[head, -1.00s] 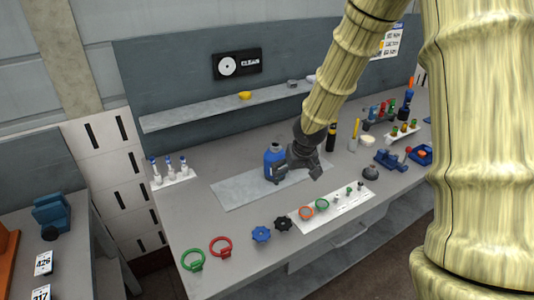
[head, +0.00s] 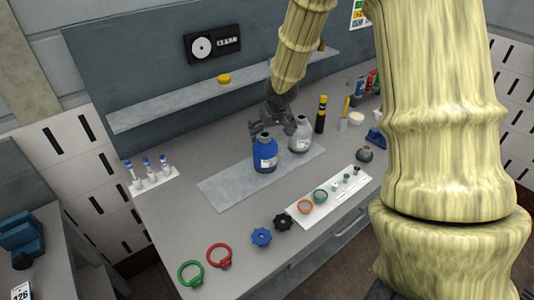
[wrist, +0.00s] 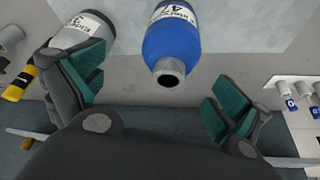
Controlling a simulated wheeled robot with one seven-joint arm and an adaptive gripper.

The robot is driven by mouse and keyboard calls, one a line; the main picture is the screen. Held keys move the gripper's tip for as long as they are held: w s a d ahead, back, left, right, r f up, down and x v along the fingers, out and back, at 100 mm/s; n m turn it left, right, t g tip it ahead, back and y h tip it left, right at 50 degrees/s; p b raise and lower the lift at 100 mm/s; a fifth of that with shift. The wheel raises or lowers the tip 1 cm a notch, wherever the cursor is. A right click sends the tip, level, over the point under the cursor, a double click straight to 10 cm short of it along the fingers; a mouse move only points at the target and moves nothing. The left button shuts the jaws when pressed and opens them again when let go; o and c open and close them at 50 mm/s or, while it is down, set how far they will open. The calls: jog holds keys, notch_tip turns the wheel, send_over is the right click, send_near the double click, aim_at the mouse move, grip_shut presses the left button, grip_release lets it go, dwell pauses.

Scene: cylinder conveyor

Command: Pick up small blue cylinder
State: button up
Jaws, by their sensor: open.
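The small blue cylinder appears to be the blue bottle (head: 265,156) with a white label, upright on a light grey mat (head: 228,190). In the wrist view the blue bottle (wrist: 174,45) lies ahead of the gap between my fingers, its dark open mouth toward me. My gripper (head: 277,128) is behind and a little above the bottle. In the wrist view my gripper (wrist: 155,88) is open and empty, with green pads wide apart. No contact with the bottle shows.
A grey bottle (head: 300,138) stands close right of the blue one, near my left finger in the wrist view (wrist: 78,32). A black-and-yellow bottle (head: 320,116) is farther right. White-and-blue vials (head: 148,170) stand left. Rings and knobs line the front edge. A shelf (head: 165,106) runs behind.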

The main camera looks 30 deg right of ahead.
aim_at(265, 135)
jog(key=w+f, duration=0.1)
jog(key=w, duration=0.1)
jog(key=w+f, duration=0.1)
jog(key=f, duration=0.1)
jog(key=shift+w+a+f, duration=0.1)
jog(key=shift+w+f, duration=0.1)
jog(key=shift+w, duration=0.15)
jog(key=shift+s, duration=0.7)
jog(key=shift+s+a+f+p, duration=0.1)
jog(key=shift+f+p, duration=0.1)
jog(key=shift+p, duration=0.15)
jog(key=x, duration=0.3)
jog(key=shift+w+a+f, duration=0.15)
jog(key=shift+w+f, duration=0.05)
jog(key=shift+w, duration=0.25)
jog(key=shift+s+f+p, duration=0.15)
jog(key=shift+f+p, duration=0.1)
jog(key=shift+p, duration=0.05)
jog(key=shift+w+f, duration=0.25)
jog(key=shift+s+r, duration=0.15)
jog(key=c, duration=1.9)
